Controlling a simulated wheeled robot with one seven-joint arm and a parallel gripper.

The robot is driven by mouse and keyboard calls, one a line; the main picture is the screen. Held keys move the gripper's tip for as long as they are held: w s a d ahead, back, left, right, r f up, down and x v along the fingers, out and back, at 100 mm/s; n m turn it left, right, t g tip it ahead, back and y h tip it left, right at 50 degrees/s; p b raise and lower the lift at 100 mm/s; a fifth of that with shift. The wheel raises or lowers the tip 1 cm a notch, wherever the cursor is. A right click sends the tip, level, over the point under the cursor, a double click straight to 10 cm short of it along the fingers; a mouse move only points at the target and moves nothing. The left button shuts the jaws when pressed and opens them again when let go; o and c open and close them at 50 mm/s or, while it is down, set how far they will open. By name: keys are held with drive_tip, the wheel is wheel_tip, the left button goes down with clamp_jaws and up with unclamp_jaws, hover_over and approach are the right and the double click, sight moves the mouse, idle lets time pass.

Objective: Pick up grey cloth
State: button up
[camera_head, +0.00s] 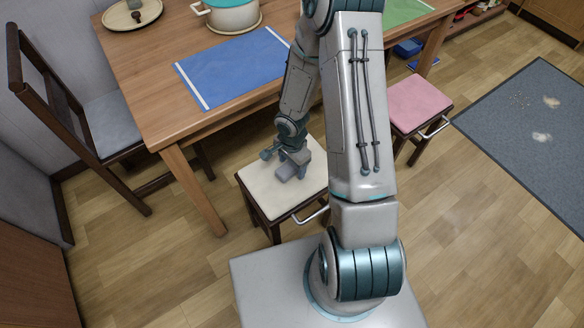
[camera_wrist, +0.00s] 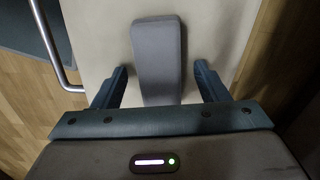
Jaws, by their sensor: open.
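The grey cloth (camera_wrist: 160,55) shows in the wrist view as a long, smooth, folded shape with rounded ends. It lies on the cream seat of a stool (camera_wrist: 105,25). My gripper (camera_wrist: 162,72) is open, with one finger on each side of the cloth's near part and a gap on both sides. The near end of the cloth lies between the fingers. In the head view my gripper (camera_head: 288,170) is low over the stool seat (camera_head: 268,200), and it is hard to tell cloth from gripper there.
The stool's metal side rail (camera_wrist: 55,50) runs along the left in the wrist view. The wooden table (camera_head: 150,105) stands close behind the stool, with a blue placemat (camera_head: 232,68) and a pot (camera_head: 232,14). A pink-seated stool (camera_head: 418,102) is to the right. A wooden chair (camera_head: 90,125) is left.

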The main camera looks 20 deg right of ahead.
drive_tip(key=c, duration=1.1)
drive_tip(key=shift+o, duration=0.2)
drive_tip(key=shift+r, duration=0.1)
